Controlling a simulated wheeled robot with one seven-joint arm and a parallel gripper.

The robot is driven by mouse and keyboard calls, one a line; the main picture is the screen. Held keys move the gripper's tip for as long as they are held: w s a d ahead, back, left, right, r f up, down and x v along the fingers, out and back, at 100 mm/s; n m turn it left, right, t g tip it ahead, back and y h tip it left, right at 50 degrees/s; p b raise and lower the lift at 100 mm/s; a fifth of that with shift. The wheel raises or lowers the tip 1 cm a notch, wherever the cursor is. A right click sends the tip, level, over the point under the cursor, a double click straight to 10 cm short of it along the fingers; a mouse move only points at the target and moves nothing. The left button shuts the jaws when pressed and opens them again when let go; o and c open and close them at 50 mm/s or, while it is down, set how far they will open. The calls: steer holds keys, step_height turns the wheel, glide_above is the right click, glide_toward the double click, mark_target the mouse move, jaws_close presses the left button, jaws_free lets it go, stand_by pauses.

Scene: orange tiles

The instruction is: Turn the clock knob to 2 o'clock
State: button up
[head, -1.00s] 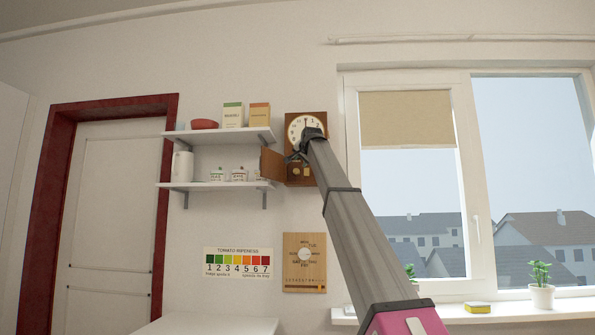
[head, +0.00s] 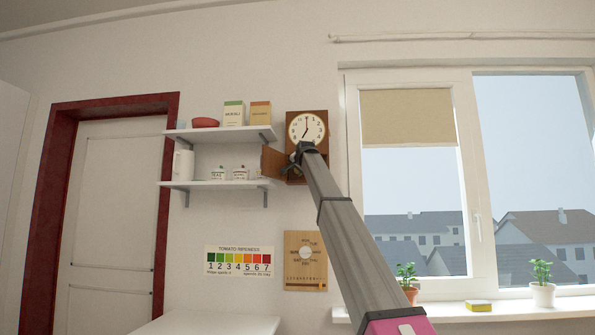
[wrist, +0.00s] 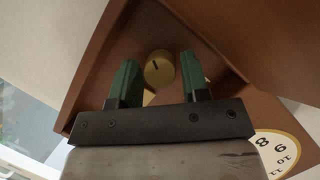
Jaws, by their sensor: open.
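The wooden wall clock (head: 322,125) hangs right of the shelves in the head view. Its white face (head: 307,127) shows one hand near 12 and one near 7. Its small brown door (head: 272,163) stands open to the left. In the wrist view a round brass knob (wrist: 159,70) with a dark mark sits inside the brown case (wrist: 90,95). My gripper (wrist: 159,58) is open, with one green finger on each side of the knob in the picture; I cannot tell whether they touch it. In the head view my gripper (head: 298,154) covers the lower case and hides the knob.
Shelves (head: 222,134) with boxes, a bowl and jars are left of the clock. A wooden board with a dial (head: 305,275) hangs below it. A window (head: 408,200) is on the right, with plants on its sill.

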steer(key=shift+c, duration=0.2)
steer(key=c, duration=0.6)
steer(key=shift+n, duration=0.3)
steer(key=shift+a+r+n+g+h, duration=0.1)
steer(key=shift+n+g+h, duration=0.4)
steer(key=shift+n+h, duration=1.55)
steer(key=shift+n, duration=0.35)
steer(key=o, duration=0.6)
